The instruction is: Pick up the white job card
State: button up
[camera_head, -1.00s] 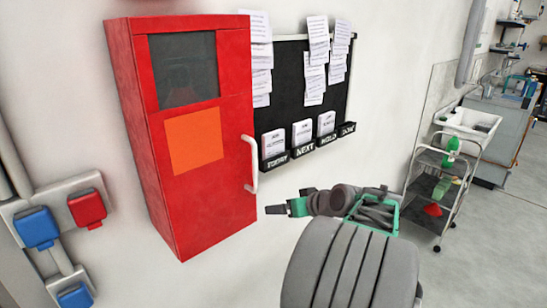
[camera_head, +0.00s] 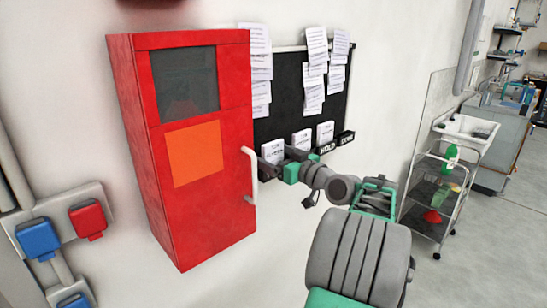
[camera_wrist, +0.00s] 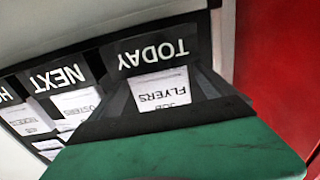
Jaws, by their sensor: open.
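Several white job cards stand in a row of black labelled pockets under a black board. The leftmost card (camera_head: 272,151), in the TODAY pocket, reads "JOB FLYERS" in the wrist view (camera_wrist: 160,91), upside down there. Another card (camera_head: 302,140) stands in the NEXT pocket and a third (camera_head: 325,132) in the HOLD pocket. My gripper (camera_wrist: 165,85) is open in front of the TODAY pocket, its dark fingers on either side of the flyers card in that view. I cannot tell whether they touch it. In the head view my gripper hides the lower pocket fronts.
A red cabinet (camera_head: 200,220) with a white handle (camera_head: 251,175) stands close left of the pockets. The DONE pocket (camera_head: 346,137) at the right end shows no card. Paper sheets (camera_head: 317,50) hang on the board (camera_head: 290,100). A cart (camera_head: 435,190) stands to the right.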

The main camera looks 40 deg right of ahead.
jog(key=shift+c, duration=0.4)
jog(key=c, duration=1.3)
jog(key=shift+c, duration=0.4)
jog(key=shift+r, duration=0.1)
